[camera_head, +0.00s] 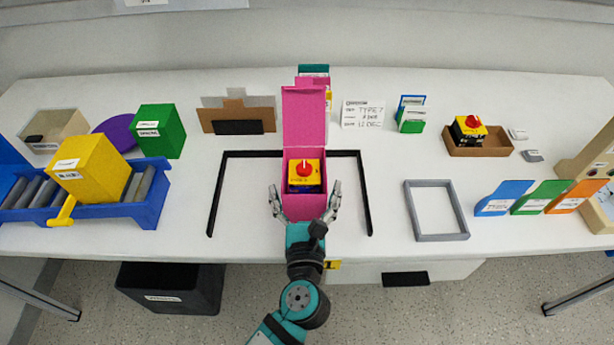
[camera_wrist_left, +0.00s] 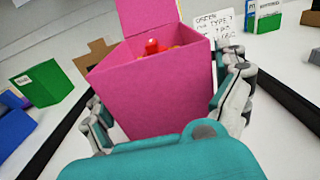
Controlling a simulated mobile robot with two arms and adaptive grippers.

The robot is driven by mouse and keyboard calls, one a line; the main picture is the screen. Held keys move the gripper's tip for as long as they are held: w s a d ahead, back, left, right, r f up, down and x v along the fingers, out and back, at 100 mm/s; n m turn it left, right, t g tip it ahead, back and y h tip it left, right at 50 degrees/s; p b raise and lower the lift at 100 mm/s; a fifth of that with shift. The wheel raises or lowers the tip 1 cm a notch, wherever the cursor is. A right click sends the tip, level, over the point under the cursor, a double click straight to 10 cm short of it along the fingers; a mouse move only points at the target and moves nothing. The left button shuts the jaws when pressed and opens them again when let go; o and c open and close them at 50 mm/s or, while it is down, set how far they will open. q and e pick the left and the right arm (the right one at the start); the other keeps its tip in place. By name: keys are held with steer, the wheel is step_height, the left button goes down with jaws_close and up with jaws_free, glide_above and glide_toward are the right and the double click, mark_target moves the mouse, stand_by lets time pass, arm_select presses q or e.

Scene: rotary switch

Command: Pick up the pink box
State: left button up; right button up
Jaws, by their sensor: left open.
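The pink box (camera_head: 304,207) stands upright on the white table with its lid raised at the back. A yellow rotary switch with a red knob (camera_head: 304,170) sits inside it. My left gripper (camera_head: 305,202) is open, with one finger on each side of the box near its front. In the left wrist view the pink box (camera_wrist_left: 155,90) fills the space between the fingers of the gripper (camera_wrist_left: 165,95), and the red knob shows over its rim. I cannot tell whether either finger touches the box. My right gripper is not in view.
A black frame (camera_head: 212,200) lies around the box's spot. A grey frame (camera_head: 436,210) lies to the right. A blue rack (camera_head: 145,205) with a yellow box (camera_head: 92,168) and a green box (camera_head: 160,132) stand left. A brown tray (camera_head: 480,147) holds another switch.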

arm_select(q)
steer(key=shift+s+r, duration=0.1)
steer(key=shift+s, duration=0.2)
steer(key=shift+s+a+r, duration=0.1)
steer(key=shift+s+r, duration=0.05)
steer(key=shift+s, duration=0.15)
steer(key=shift+c, duration=0.9)
steer(key=shift+w, duration=0.15)
steer(key=c, duration=0.8)
steer(key=shift+c, duration=0.2)
steer(key=shift+r+p, duration=0.75)
steer(key=shift+p, duration=0.1)
step_height(320, 180, up, 2)
steer(key=shift+p, duration=0.85)
steer(key=shift+s, duration=0.2)
steer(key=s+r+b, duration=0.1)
steer(key=s+b, duration=0.2)
steer(key=s, duration=1.2)
steer(key=shift+s+r, duration=0.2)
steer(key=shift+s, duration=0.1)
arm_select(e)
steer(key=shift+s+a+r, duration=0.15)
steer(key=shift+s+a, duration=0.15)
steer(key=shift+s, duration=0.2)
